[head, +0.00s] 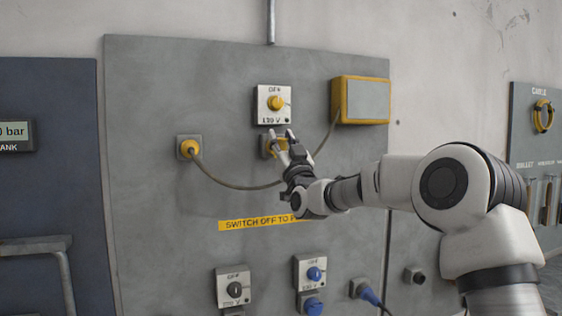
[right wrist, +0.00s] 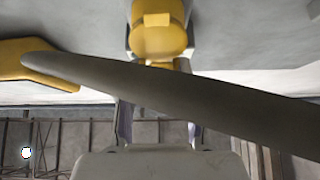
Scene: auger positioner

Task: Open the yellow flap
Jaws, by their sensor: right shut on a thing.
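The yellow flap (head: 269,147) is on the grey socket right below the 130 V switch box with the yellow knob (head: 275,103). My right gripper (head: 278,136) is at this socket, its fingers on either side of the flap and shut on it. The fingers and wrist hide part of the flap and socket. In the right wrist view a yellow rounded part with a small tab (right wrist: 158,35) shows at the top centre. A dark cable (right wrist: 165,92) crosses close before that camera and hides the fingertips. My left gripper is not in view.
The grey cable (head: 232,187) hangs from a yellow plug (head: 188,148) at left to a yellow-framed box (head: 361,100) at upper right, passing by my right gripper. Lower are a black-knob switch (head: 234,289), a blue-knob switch (head: 314,273) and a blue plug (head: 369,294).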

